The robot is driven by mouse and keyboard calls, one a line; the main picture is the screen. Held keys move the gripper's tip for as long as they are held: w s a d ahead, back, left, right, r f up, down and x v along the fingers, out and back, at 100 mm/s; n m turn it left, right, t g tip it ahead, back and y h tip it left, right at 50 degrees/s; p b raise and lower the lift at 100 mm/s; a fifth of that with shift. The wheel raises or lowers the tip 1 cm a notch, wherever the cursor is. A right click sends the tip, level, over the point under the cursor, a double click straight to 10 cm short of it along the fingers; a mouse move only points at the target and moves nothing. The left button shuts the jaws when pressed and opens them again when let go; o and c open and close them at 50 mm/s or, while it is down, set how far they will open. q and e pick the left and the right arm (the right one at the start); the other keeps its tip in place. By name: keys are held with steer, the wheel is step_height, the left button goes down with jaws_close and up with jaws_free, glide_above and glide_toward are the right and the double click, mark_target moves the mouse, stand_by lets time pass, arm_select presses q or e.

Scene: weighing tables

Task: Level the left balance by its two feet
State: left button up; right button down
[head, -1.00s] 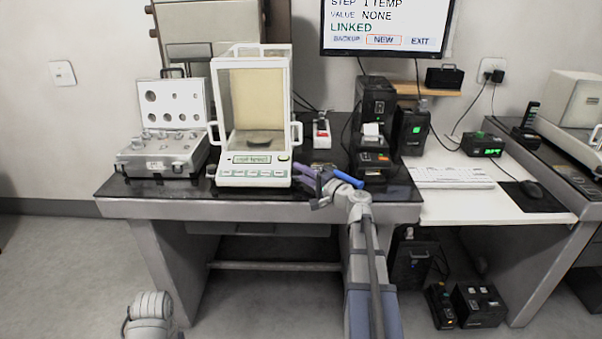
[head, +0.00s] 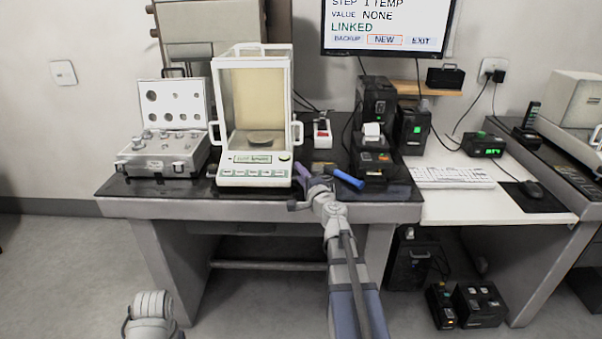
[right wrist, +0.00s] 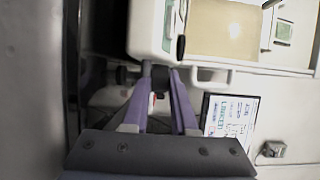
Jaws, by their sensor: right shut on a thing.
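The left balance (head: 254,172) is a white box with a glass draft shield and a dark round pan (head: 260,137). It stands near the front of the dark table. Its front display (head: 257,158) is lit green, its text too small to read. My right gripper (head: 301,178) is at the balance's front right corner, shut on a foot there. The foot is mostly hidden by the fingers. In the right wrist view the purple fingers (right wrist: 160,70) close just below the white balance body (right wrist: 145,28). My left gripper is out of view.
An open weight case (head: 160,154) stands left of the balance. A small red and white item (head: 322,133) stands behind. The table's front edge (head: 250,211) is close.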

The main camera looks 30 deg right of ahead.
steer(key=m+h, duration=0.1)
steer(key=h, duration=0.1)
steer(key=m+g+h, duration=0.1)
steer(key=m+h, duration=0.1)
steer(key=h, duration=0.1)
steer(key=shift+w+a+m+g+h, duration=0.1)
steer(key=shift+a+m+g+h, duration=0.2)
steer(key=shift+a+m, duration=0.1)
steer(key=shift+m+g+h, duration=0.7)
steer(key=shift+m+h, duration=0.2)
steer(key=shift+h, duration=0.4)
steer(key=c, duration=0.7)
jaws_free()
steer(key=v, duration=0.7)
steer(key=shift+s+a, duration=0.25)
steer(key=shift+a, duration=0.05)
steer(key=shift+o, duration=0.2)
